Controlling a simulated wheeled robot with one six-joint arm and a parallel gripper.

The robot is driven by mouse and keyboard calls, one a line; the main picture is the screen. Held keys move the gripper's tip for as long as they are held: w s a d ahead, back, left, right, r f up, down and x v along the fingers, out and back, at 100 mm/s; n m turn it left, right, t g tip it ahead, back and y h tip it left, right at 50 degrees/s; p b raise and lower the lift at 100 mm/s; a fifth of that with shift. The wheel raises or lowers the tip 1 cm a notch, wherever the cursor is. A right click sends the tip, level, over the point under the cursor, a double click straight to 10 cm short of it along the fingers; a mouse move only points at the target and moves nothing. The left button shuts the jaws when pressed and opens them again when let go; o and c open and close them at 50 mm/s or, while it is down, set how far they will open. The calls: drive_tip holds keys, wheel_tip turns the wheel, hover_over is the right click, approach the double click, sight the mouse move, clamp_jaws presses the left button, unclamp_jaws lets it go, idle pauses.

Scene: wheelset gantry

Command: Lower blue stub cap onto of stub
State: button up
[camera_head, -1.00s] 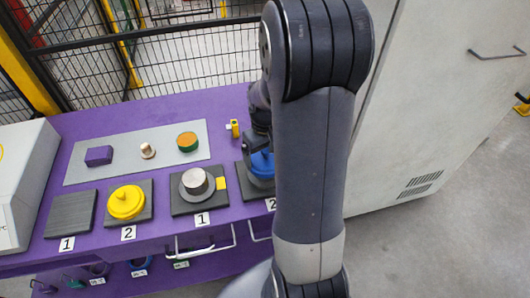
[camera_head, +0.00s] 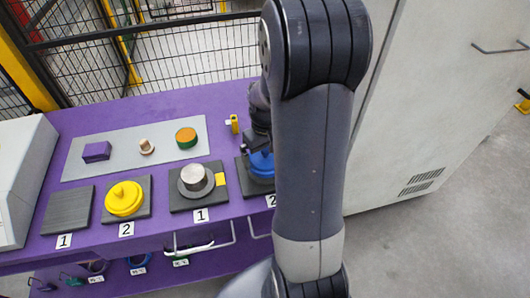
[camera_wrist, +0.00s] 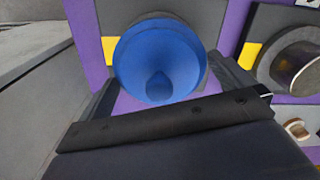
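The blue stub cap (camera_head: 262,166) is at the black plate (camera_head: 243,176) above the right-hand label 2, partly hidden by my arm. In the wrist view the blue cap (camera_wrist: 150,50) shows as a round disc with a knob toward me. The stub under it is hidden, so I cannot tell whether the cap is fully seated. My gripper (camera_wrist: 165,75) is open, with its fingers wide apart on either side of the cap and clear of the knob. In the head view my gripper is just above the cap, mostly behind my arm.
A bare metal stub (camera_head: 193,177) stands on the neighbouring plate labelled 1. A yellow cap (camera_head: 124,198) sits on a plate further left. A grey mat (camera_head: 125,158) holds a purple block, a small copper-coloured part and a green-orange cylinder. A grey cabinet (camera_head: 440,100) stands right.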

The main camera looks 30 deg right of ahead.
sight(265, 150)
wheel_tip(265, 150, up, 11)
drive_tip(key=shift+f, duration=0.1)
idle(0.5)
idle(0.3)
wheel_tip(265, 150, down, 11)
drive_tip(key=shift+r, duration=0.35)
drive_tip(key=shift+r+p, duration=0.15)
drive_tip(key=shift+p, duration=0.15)
drive_tip(key=shift+f, duration=0.2)
